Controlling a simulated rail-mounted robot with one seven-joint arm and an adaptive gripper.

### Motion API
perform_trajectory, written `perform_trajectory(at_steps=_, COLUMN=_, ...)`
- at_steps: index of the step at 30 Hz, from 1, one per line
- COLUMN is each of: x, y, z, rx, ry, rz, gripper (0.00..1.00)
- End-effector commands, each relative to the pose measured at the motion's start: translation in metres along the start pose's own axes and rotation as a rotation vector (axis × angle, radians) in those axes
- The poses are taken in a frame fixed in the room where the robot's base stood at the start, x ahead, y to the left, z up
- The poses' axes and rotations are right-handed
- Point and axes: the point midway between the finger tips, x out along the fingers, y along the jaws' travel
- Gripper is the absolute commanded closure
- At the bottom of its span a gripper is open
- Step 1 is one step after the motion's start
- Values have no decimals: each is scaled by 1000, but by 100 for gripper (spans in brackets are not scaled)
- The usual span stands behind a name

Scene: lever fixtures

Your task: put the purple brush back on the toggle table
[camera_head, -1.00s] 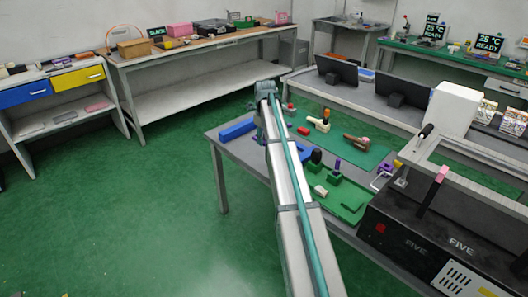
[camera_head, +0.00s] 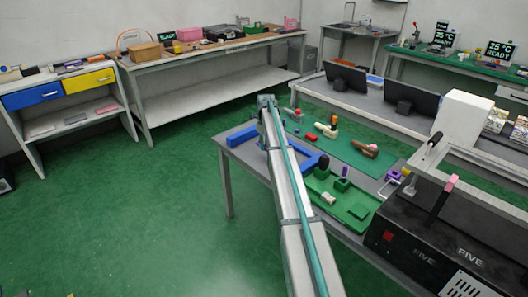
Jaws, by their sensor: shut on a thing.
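The table with lever fixtures (camera_head: 239,173) stands in the middle right, partly behind my arm. It bears a green mat (camera_head: 350,151), a green fixture plate (camera_head: 352,206) and a blue bar-shaped part (camera_head: 241,137). A small purple upright piece (camera_head: 345,171) stands in a green block on it; I cannot tell whether it is a lever or a brush. No purple brush can be made out for sure. My arm runs from the bottom edge up over the table's left part. My gripper's fingers are not visible, and what they hold is hidden.
A black box marked FIVE (camera_head: 420,235) stands at the lower right. Two dark monitors (camera_head: 345,77) stand on the grey bench behind. A shelf with blue and yellow drawers (camera_head: 32,95) and a long workbench (camera_head: 215,44) line the back left.

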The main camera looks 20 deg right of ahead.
Motion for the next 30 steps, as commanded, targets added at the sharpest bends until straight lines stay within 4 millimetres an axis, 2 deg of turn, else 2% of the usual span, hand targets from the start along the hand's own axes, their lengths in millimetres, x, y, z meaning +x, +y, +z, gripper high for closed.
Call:
perform_trajectory(at_steps=4, x=18, y=-8, z=13, rx=0, ry=2, rz=2, gripper=100)
perform_trajectory(at_steps=9, x=42, y=-6, z=8, rx=0, ry=2, rz=1, gripper=100)
perform_trajectory(at_steps=21, x=47, y=-6, z=8, rx=0, ry=1, rz=0, gripper=100)
perform_trajectory(at_steps=22, x=47, y=-6, z=8, rx=0, ry=1, rz=0, gripper=79)
perform_trajectory(at_steps=26, x=47, y=-6, z=8, rx=0, ry=0, rz=0, gripper=57)
perform_trajectory(at_steps=30, x=47, y=-6, z=8, rx=0, ry=0, rz=0, gripper=55)
